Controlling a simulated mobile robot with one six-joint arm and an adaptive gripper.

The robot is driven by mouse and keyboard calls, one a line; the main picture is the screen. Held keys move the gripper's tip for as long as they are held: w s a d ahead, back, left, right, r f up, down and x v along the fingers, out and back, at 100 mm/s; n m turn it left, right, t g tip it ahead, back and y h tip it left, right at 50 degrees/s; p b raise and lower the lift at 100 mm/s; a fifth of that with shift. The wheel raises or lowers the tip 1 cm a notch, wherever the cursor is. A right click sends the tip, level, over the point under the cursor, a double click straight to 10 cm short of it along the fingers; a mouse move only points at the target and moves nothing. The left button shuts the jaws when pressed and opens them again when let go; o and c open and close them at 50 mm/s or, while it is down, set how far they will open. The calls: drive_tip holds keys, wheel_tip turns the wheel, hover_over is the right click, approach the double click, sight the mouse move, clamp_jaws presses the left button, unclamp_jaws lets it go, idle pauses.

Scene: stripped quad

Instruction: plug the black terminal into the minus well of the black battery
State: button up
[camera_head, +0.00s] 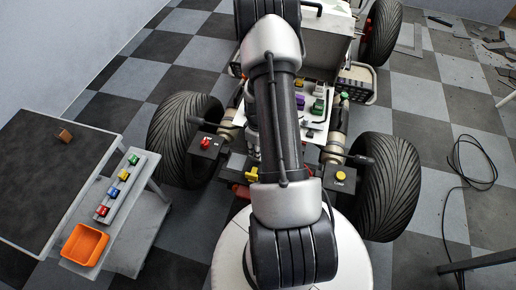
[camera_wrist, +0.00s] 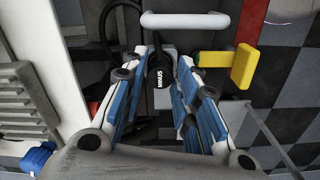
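In the wrist view, my gripper (camera_wrist: 164,75) points down with its two blue-padded fingers apart. A dark cable loop (camera_wrist: 104,28) lies up and left of the fingers. In the head view, my own arm covers the gripper and the area below it, so the battery and minus well are not clearly visible there.
The head view shows black boxes with a red knob (camera_head: 206,142) and a yellow knob (camera_head: 341,175), large tyres (camera_head: 388,190), and a side table (camera_head: 45,170) with an orange bin (camera_head: 84,262).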

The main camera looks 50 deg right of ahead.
drive_tip(key=o, duration=0.3)
wheel_tip(320, 180, up, 12)
idle(0.7)
idle(0.4)
